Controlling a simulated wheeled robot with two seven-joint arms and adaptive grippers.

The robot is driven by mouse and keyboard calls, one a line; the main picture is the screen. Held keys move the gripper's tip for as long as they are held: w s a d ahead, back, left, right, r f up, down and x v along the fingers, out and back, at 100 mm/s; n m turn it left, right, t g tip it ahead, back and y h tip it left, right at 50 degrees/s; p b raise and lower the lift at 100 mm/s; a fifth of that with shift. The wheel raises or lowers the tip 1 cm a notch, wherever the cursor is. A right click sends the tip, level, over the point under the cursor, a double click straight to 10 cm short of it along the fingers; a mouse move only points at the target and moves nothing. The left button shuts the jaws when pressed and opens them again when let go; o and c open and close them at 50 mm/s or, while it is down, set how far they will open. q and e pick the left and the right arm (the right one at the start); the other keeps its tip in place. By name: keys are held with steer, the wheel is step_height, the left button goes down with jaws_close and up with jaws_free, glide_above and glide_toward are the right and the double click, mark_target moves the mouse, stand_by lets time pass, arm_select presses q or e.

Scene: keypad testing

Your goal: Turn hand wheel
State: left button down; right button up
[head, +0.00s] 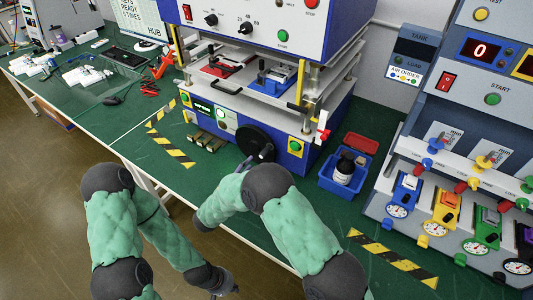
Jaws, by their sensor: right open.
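The hand wheel (251,137) is a black disc on the lower front of the blue press machine, with a small knob near its lower right. My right gripper (245,163) is at the lower edge of the wheel. It is open; its fingers are small and partly hidden by my arm, so I cannot tell whether they touch the wheel. My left gripper (214,292) hangs low at the bottom of the picture, well away from the wheel, and its fingers are not clear.
A green button (295,146) is right of the wheel, and small brass blocks (207,143) lie to its left. A blue bin (341,180) with a bottle stands to the right. Yellow-black tape (171,147) marks the green bench. A gauge station (460,190) fills the right side.

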mark_target(266, 152)
steer(key=b+x, duration=0.1)
steer(key=x, duration=0.8)
steer(key=shift+w+d+b, duration=0.2)
steer(key=shift+b, duration=0.2)
jaws_close()
